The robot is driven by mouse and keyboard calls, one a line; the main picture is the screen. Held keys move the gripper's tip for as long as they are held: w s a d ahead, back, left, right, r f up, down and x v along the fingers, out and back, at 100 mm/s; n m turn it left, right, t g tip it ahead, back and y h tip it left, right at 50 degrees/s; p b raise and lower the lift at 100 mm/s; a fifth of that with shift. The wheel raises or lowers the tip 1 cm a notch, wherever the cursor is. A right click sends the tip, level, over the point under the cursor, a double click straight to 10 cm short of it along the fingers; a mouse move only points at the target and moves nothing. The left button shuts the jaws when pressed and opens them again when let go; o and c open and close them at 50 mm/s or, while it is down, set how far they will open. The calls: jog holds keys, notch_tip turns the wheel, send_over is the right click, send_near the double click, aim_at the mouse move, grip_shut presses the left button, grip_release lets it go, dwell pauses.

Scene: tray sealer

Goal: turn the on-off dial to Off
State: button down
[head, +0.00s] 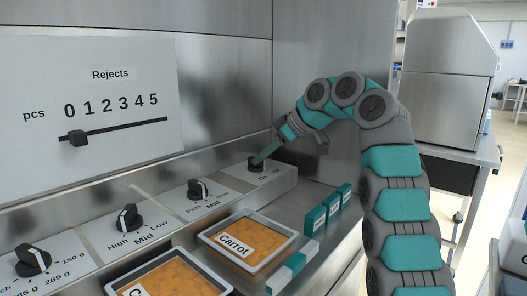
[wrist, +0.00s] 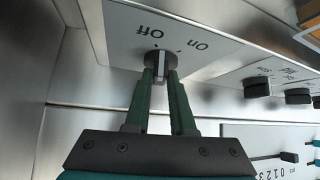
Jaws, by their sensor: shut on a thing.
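The on-off dial (head: 256,165) is a black round knob with a raised grip, at the far right end of the sloped control panel. In the wrist view the dial (wrist: 161,58) shows upside down, with the words Off and On beyond it. Its light-marked grip points roughly towards the Off side, but I cannot tell whether it is exactly at the mark. My gripper (head: 263,157) reaches down to the dial from the right. In the wrist view its two green fingers (wrist: 160,77) are shut on the dial's grip, one on each side.
Other dials (head: 198,189) line the panel to the left, below a Rejects slider (head: 77,138). Two trays of carrot (head: 247,244) lie in front of the panel. Small teal and white boxes (head: 315,219) stand to their right. Metal walls close off the back and right.

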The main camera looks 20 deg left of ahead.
jog(key=shift+w+r+n+g+p, duration=0.15)
jog(key=shift+n+g+p, duration=0.4)
jog(key=shift+p, duration=0.85)
jog(key=shift+w+r+n+g+p, duration=0.1)
jog(key=shift+n+g+p, duration=0.4)
jog(key=shift+p, duration=0.85)
jog(key=shift+f+n+p, duration=0.2)
jog(key=shift+n+p, duration=0.35)
jog(key=shift+p, duration=0.15)
jog(key=c, duration=0.8)
grip_release()
jog(key=shift+o, duration=0.2)
